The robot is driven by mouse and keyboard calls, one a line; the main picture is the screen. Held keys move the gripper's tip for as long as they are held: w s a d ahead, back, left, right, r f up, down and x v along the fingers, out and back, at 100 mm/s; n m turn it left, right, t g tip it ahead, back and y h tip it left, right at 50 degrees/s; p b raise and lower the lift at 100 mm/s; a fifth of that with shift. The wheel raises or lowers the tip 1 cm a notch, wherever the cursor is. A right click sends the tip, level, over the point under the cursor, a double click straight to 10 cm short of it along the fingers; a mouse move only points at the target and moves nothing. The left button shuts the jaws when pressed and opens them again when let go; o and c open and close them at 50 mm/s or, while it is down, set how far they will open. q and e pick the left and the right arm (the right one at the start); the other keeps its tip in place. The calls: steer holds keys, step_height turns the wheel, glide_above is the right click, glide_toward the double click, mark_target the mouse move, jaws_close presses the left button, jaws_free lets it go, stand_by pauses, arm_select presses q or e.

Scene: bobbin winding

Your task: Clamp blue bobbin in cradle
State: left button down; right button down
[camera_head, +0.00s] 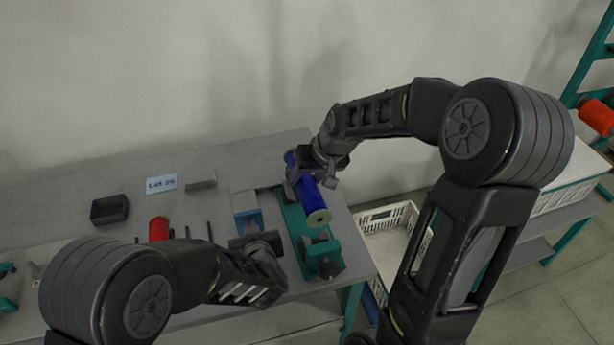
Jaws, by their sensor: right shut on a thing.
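The blue bobbin (312,197) lies lengthwise over the teal cradle (324,247) at the right end of the table, its pale round end facing me. I cannot tell whether it rests in the cradle or hangs just above it. My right gripper (318,176) reaches in from the right and is shut on the blue bobbin near its far half, hiding part of it. My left gripper (255,290) is to the left of the cradle's near end, low over the table. Its fingertips are partly hidden, and I see nothing clearly between them.
A blue and grey block (246,211) stands just left of the cradle. A red bobbin (158,229), upright pegs (210,231), a black box (109,209) and a "Lot 26" card (161,184) are further left. A white crate (397,217) stands right of the table.

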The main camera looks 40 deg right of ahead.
arm_select(q)
steer(key=shift+w+r, duration=0.1)
arm_select(e)
steer(key=shift+f, duration=0.1)
steer(key=shift+f, duration=2.9)
steer(key=shift+f, duration=1.4)
steer(key=c, duration=0.6)
jaws_free()
steer(key=shift+r, duration=0.1)
